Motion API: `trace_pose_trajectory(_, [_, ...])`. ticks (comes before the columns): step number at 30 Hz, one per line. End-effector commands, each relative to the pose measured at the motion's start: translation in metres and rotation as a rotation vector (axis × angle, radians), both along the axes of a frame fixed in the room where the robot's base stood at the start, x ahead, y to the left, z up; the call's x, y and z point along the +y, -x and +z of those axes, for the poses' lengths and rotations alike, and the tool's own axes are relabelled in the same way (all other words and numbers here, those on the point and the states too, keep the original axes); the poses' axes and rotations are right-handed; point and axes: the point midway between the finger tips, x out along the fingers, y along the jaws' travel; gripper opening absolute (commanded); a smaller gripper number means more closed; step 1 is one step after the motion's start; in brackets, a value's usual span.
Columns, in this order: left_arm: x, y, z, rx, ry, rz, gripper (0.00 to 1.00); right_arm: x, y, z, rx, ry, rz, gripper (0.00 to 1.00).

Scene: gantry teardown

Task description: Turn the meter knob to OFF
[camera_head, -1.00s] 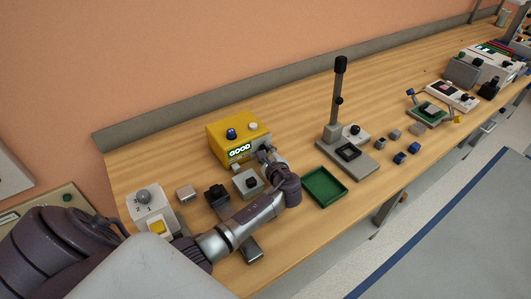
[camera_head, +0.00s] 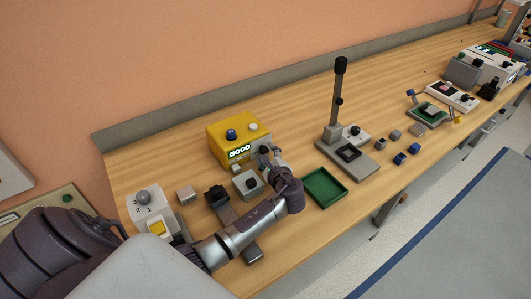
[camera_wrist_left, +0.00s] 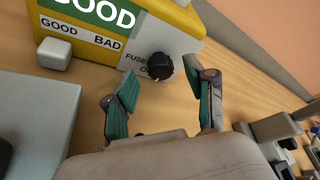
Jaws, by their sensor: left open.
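The yellow meter (camera_head: 232,133) stands on the bench and its green display reads GOOD. In the left wrist view the meter (camera_wrist_left: 187,16) shows its front panel with a black round knob (camera_wrist_left: 160,66) at the panel's lower right. Lettering reading FUSE and a partly hidden word starting with O are left of the knob. My left gripper (camera_head: 269,153) is at the meter's front right corner. In the wrist view my left gripper (camera_wrist_left: 163,78) is open, its fingertips on either side of the knob; contact cannot be told. My right gripper is not in view.
A grey block with a black knob (camera_head: 248,184) stands left of my wrist. A green tray (camera_head: 325,187) lies to its right, with a post stand (camera_head: 338,105) behind. A white switch box (camera_head: 146,204) is at the left. Bare bench lies behind the stand.

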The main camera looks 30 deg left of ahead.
Motion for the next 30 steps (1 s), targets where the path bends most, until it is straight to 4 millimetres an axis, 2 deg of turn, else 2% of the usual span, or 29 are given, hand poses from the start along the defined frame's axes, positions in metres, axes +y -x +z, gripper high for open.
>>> trace_pose_trajectory(6, [-0.037, 0.030, 0.012, 0.000, 0.004, -0.003, 0.55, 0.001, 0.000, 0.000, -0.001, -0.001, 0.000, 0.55])
trace_pose_trajectory(13, [-0.066, 0.053, 0.022, 0.001, 0.003, -0.001, 0.55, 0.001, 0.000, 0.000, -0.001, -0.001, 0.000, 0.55])
trace_pose_trajectory(18, [-0.074, 0.060, 0.026, 0.000, 0.001, -0.001, 0.55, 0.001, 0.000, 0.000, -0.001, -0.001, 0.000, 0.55])
trace_pose_trajectory(30, [-0.075, 0.061, 0.027, 0.000, 0.000, 0.000, 0.55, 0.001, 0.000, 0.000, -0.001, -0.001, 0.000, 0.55])
